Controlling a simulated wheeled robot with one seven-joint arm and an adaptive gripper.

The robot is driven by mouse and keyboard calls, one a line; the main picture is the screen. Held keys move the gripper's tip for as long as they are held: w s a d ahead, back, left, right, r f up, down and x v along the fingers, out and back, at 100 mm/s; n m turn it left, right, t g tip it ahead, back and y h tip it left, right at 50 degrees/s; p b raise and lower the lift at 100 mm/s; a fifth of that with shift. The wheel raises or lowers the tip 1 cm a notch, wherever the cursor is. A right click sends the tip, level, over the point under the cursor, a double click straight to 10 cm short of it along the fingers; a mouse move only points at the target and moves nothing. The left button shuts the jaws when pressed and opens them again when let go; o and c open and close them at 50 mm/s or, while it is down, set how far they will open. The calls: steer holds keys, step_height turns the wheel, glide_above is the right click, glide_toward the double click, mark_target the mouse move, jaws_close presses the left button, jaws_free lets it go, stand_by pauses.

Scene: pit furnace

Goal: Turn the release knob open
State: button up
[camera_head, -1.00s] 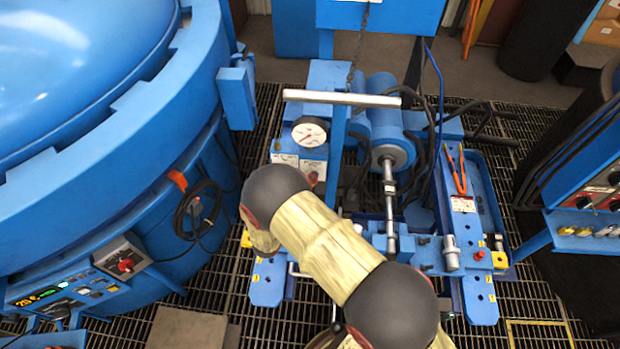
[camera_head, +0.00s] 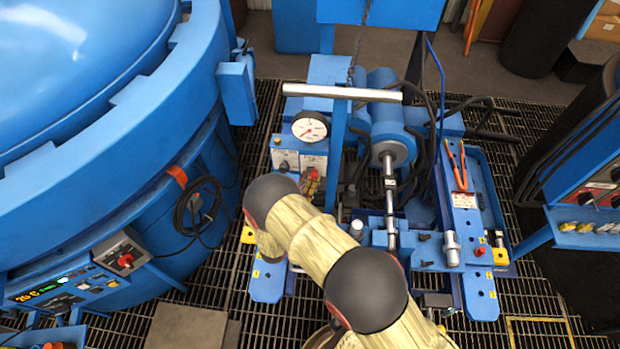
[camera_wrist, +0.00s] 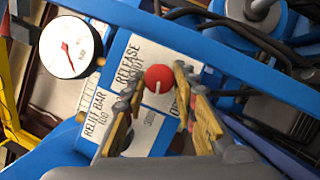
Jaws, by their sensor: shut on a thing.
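The release knob (camera_wrist: 159,76) is red and round, with a pale mark on its lower edge. It sits on a white plate lettered RELEASE, in the middle of the wrist view. My gripper (camera_wrist: 160,84) has one finger on each side of the knob and is shut on it. In the head view my gripper (camera_head: 312,184) is at the small panel below the gauge, and the fingers largely hide the knob there. Part of the lettering beside the knob is hidden by the right finger.
A white pressure gauge (camera_head: 310,127) stands just above the panel; it also shows in the wrist view (camera_wrist: 70,47). A plate lettered RELIEF BAR (camera_wrist: 97,118) is beside the release plate. A silver bar (camera_head: 342,94) crosses above the gauge. The large blue furnace (camera_head: 110,150) fills the left.

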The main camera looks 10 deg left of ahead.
steer(key=shift+f+n+y, duration=0.15)
steer(key=shift+n+y, duration=0.15)
steer(key=shift+n, duration=0.5)
steer(key=o, duration=1.2)
steer(key=v, duration=1.2)
steer(key=shift+f, duration=0.15)
